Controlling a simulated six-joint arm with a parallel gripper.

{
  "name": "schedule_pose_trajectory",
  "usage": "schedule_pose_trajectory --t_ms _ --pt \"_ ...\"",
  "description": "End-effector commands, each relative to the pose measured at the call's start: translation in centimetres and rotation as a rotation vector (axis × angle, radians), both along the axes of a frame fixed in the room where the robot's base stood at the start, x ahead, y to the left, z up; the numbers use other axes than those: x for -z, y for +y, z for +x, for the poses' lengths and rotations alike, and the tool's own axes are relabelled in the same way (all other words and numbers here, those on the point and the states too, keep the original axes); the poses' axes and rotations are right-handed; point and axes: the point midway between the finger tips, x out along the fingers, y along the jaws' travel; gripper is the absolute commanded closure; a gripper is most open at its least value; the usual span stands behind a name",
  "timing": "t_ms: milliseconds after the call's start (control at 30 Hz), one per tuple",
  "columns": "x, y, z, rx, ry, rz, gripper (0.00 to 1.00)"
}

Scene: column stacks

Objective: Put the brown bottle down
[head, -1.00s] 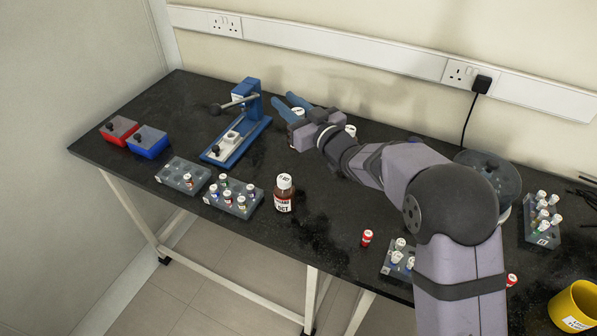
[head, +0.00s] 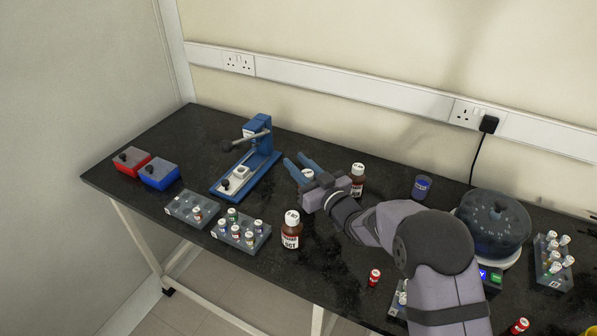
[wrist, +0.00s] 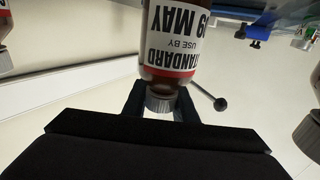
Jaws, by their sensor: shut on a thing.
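My gripper (head: 303,164) is shut on the cap of a brown bottle. In the wrist view the bottle (wrist: 172,35) appears upside down, with a white and red label reading "STANDARD USE BY 09 MAY". Its cap (wrist: 160,98) sits between the two dark fingers. In the head view only its white cap (head: 308,174) shows between the blue fingers; my gripper hides the body. I cannot tell whether its base touches the bench. A similar brown bottle (head: 291,232) stands in front of my gripper, and another (head: 357,182) stands just behind and right of it.
A blue press (head: 248,165) stands left of my gripper. Racks of small vials (head: 240,232) lie front left, near red (head: 130,162) and blue boxes (head: 158,176). A blue cup (head: 421,187) and a centrifuge (head: 493,225) are right. A red-capped vial (head: 374,277) stands near the front.

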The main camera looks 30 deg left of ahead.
Motion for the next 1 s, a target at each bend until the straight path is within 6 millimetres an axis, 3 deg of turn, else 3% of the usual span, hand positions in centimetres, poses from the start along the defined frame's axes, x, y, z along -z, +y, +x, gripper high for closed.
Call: schedule_pose_trajectory --t_ms 200,667,700,767,1000 --pt "2.4 0.0 0.0 0.000 0.000 0.000 1.00" --pt "3.0 0.0 0.0 0.000 -0.001 0.000 1.00" --pt "3.0 0.0 0.0 0.000 0.001 -0.001 0.68" --pt "3.0 0.0 0.0 0.000 0.001 -0.001 0.56" --pt "3.0 0.0 0.0 0.000 0.001 -0.001 0.56"
